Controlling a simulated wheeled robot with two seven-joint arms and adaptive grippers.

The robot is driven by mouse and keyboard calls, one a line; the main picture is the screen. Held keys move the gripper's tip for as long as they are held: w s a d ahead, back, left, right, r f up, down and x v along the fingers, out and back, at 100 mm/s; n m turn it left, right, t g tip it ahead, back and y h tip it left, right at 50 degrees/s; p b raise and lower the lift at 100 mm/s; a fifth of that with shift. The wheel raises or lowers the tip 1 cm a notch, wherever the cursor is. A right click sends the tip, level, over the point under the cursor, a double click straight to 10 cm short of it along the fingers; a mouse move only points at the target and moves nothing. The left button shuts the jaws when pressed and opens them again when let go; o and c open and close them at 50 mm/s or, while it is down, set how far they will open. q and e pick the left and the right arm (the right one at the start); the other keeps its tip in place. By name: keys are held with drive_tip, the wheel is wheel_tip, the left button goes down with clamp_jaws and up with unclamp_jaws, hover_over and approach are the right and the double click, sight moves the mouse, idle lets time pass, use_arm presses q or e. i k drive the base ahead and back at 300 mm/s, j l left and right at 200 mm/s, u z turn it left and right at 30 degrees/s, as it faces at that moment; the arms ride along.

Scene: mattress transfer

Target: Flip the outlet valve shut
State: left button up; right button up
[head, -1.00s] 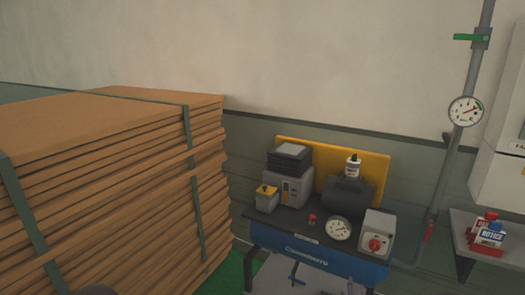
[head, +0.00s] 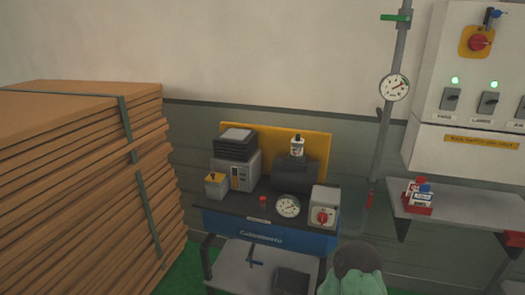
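A grey pipe (head: 388,135) runs down the wall right of centre. A green lever valve (head: 396,17) sits near its top, its handle lying roughly level across the pipe. A round gauge (head: 394,87) is on the pipe below it. A red cap or knob (head: 263,200) stands on the blue workbench unit (head: 270,233). I cannot tell which of these is the outlet valve. Neither gripper shows; a dark and pale green rounded shape at the bottom edge may be part of my arm.
A tall strapped stack of brown boards (head: 80,190) fills the left. A switch panel (head: 465,80) with green lamps hangs at right above a grey shelf (head: 455,207) carrying small red and white boxes (head: 419,196). Green floor shows between the stack and bench.

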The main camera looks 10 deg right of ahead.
sight(371, 195)
drive_tip(key=i+l+z, duration=0.15)
drive_tip(key=l+z, duration=0.2)
drive_tip(key=i+l+z, duration=0.35)
drive_tip(key=l, duration=0.2)
drive_tip(key=i+l+z, duration=0.2)
drive_tip(key=l+z, duration=0.15)
